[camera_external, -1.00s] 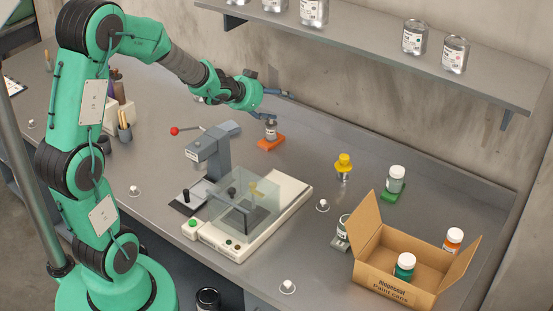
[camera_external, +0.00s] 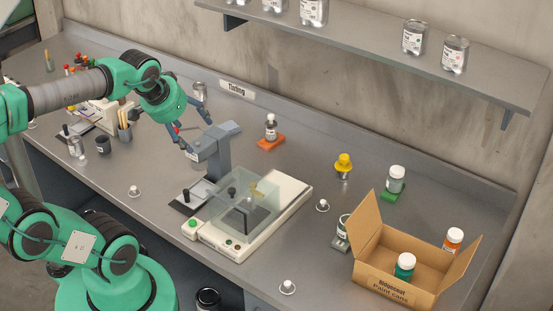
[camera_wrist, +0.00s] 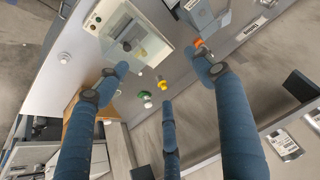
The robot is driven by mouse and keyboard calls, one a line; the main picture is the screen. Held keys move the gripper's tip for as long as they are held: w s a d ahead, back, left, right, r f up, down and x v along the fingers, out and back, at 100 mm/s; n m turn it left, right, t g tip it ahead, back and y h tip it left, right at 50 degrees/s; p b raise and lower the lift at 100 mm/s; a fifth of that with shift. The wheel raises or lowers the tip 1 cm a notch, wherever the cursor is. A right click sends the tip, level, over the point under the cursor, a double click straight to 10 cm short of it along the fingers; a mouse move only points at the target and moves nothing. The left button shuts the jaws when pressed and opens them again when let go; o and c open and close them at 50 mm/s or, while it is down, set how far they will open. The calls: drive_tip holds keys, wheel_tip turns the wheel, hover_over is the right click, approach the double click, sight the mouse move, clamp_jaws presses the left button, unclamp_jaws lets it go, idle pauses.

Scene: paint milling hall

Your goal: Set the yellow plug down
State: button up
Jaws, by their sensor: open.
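The yellow plug (camera_external: 343,160) is upright on the grey bench, seated on a small silvery base, right of the glass-covered machine. It also shows in the wrist view (camera_wrist: 161,84), beyond my fingers and not touching them. My gripper (camera_external: 197,136) is open and empty, above the bench well to the left of the plug, close to the grey press column. In the wrist view my three blue fingers (camera_wrist: 162,78) are spread apart with nothing between them.
A bottle on an orange block (camera_external: 271,141), the grey press (camera_external: 212,150) and the glass-covered machine (camera_external: 250,215) stand on the bench. A shelf (camera_external: 380,50) overhangs the back.

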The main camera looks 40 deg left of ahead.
drive_tip(key=shift+g+h, duration=0.3)
drive_tip(key=s, duration=0.1)
drive_tip(key=s+d, duration=0.1)
drive_tip(key=s, duration=0.2)
drive_tip(key=shift+s+d+f, duration=0.1)
drive_tip(key=shift+d+f, duration=0.1)
drive_tip(key=shift+d, duration=0.1)
idle(0.7)
